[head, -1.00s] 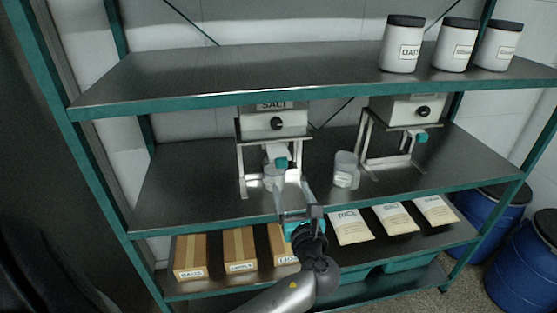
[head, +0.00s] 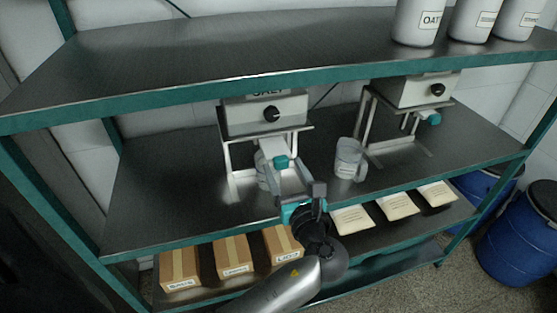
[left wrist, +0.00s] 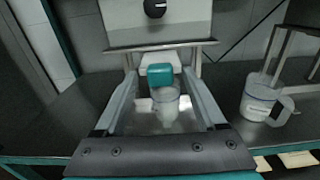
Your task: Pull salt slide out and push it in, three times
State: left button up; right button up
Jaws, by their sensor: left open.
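The salt dispenser (head: 265,116), partly labelled SALT, stands on the middle shelf with a black dial on its front. Its slide has a teal handle (head: 281,161) at the front, below the box; the handle also shows in the left wrist view (left wrist: 160,75). My left gripper (head: 284,170) is open, with one finger on each side of the handle; I cannot tell whether either touches it. A clear cup (left wrist: 166,104) stands under the slide, seen between the fingers. How far the slide is out is hard to tell. My right gripper is not in view.
A second dispenser (head: 415,90) with a teal handle stands to the right. A clear measuring jug (head: 348,158) stands between the two dispensers. Boxes (head: 232,257) and packets (head: 396,206) lie on the shelf below. The upper shelf edge (head: 200,92) runs above the dispensers.

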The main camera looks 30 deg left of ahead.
pick_arm(q)
jog(key=shift+w+a, duration=0.1)
jog(key=shift+a, duration=0.05)
grip_shut()
dwell(0.7)
dwell(0.8)
